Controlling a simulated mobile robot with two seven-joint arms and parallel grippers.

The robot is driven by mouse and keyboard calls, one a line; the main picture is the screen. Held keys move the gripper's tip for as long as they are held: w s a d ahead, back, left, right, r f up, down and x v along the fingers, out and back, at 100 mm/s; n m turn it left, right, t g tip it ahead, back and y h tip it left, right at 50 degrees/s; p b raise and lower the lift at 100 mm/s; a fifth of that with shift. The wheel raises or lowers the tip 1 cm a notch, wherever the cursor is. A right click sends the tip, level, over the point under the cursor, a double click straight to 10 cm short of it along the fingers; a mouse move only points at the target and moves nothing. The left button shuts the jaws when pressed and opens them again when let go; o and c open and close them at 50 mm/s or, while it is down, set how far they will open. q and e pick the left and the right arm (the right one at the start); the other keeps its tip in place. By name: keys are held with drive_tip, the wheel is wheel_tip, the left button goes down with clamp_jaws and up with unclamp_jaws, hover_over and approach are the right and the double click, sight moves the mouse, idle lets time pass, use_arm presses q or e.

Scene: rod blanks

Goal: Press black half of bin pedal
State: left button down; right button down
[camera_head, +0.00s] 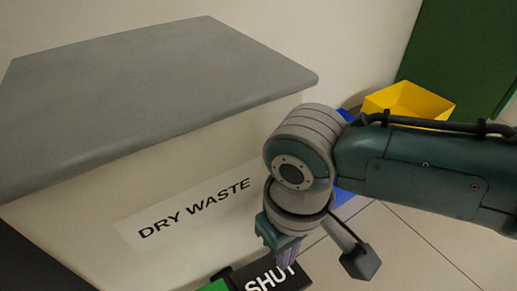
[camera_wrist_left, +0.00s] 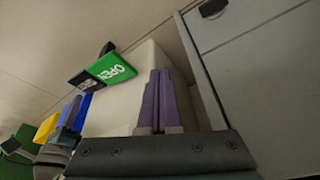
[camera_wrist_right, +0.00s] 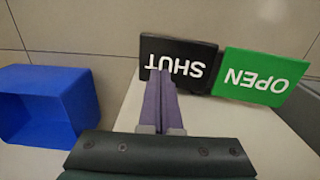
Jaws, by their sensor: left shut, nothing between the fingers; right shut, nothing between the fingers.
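The bin (camera_head: 200,240) is a pale box with a grey lid (camera_head: 150,85), which lies closed, and a DRY WASTE label. Its pedal has a black half marked SHUT (camera_head: 280,277) and a green half (camera_head: 216,286), marked OPEN in the right wrist view (camera_wrist_right: 262,77). My right gripper (camera_head: 288,258) is shut and empty, its purple fingertips over the black half. In the right wrist view the fingertips (camera_wrist_right: 160,72) overlap the black half (camera_wrist_right: 185,62); I cannot tell if they touch it. My left gripper (camera_wrist_left: 157,75) is shut and empty, away from the pedal (camera_wrist_left: 105,68).
A yellow container (camera_head: 408,101) and a blue container (camera_wrist_right: 45,105) stand on the tiled floor beside the bin. A green panel (camera_head: 465,50) is at the back right. A grey cabinet-like surface (camera_wrist_left: 260,80) fills the right of the left wrist view. Tiled floor (camera_head: 420,245) is open at front right.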

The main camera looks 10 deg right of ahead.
wheel_tip(320, 180, up, 6)
drive_tip(key=p, duration=0.6)
drive_tip(key=shift+r, duration=0.25)
drive_tip(key=s+a+r+t+y+p, duration=0.1)
drive_tip(key=s+a+r+y+p, duration=0.15)
drive_tip(key=r+p, duration=1.45)
drive_tip(key=s+a+r+y+p, duration=0.1)
drive_tip(key=s+a+r+p, duration=0.25)
drive_tip(key=r+p, duration=1.35)
drive_tip(key=s+d+r+m+t+h+p, duration=0.15)
drive_tip(key=d+r+p, duration=0.35)
drive_tip(key=r+p, duration=0.9)
drive_tip(key=s+d+r+h+p, duration=0.1)
drive_tip(key=s+d+r+p, duration=0.3)
drive_tip(key=r+p, duration=0.95)
drive_tip(key=s+d+r+m+t+h+p, duration=0.1)
drive_tip(key=d+r+p, duration=0.65)
drive_tip(key=r, duration=1.25)
wheel_tip(320, 180, up, 33)
drive_tip(key=a+p, duration=0.1)
drive_tip(key=p, duration=3.3)
drive_tip(key=shift+w+r+p, duration=0.15)
drive_tip(key=shift+p, duration=0.25)
drive_tip(key=shift+a+n, duration=0.1)
drive_tip(key=shift+n, duration=0.15)
